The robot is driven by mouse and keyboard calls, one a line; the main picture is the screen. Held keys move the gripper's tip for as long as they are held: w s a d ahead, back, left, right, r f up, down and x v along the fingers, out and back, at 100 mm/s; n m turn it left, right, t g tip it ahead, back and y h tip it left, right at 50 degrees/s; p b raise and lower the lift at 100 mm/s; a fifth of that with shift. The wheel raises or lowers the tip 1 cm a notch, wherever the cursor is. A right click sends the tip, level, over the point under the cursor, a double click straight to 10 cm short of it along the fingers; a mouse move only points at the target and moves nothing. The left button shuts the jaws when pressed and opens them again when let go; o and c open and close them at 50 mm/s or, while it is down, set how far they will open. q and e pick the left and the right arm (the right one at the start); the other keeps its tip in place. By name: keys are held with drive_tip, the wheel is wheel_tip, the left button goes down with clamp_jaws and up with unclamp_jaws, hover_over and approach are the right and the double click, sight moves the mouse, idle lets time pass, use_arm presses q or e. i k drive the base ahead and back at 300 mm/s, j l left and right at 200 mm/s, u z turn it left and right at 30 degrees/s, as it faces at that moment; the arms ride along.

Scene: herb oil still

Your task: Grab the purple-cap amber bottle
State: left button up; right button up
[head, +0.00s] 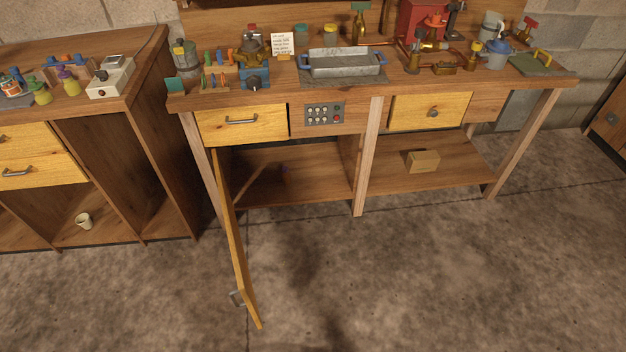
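Neither of my grippers is in view.
The cabinet door (236,245) stands wide open, jutting toward me at the compartment's left edge. A control panel (324,114) sits above the compartment. The floor (400,270) in front is clear.

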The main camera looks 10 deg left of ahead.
sight(286, 176)
drive_tip(key=i+l, duration=0.25)
drive_tip(key=l, duration=0.15)
drive_tip(key=i+l, duration=0.5)
drive_tip(key=l, duration=0.25)
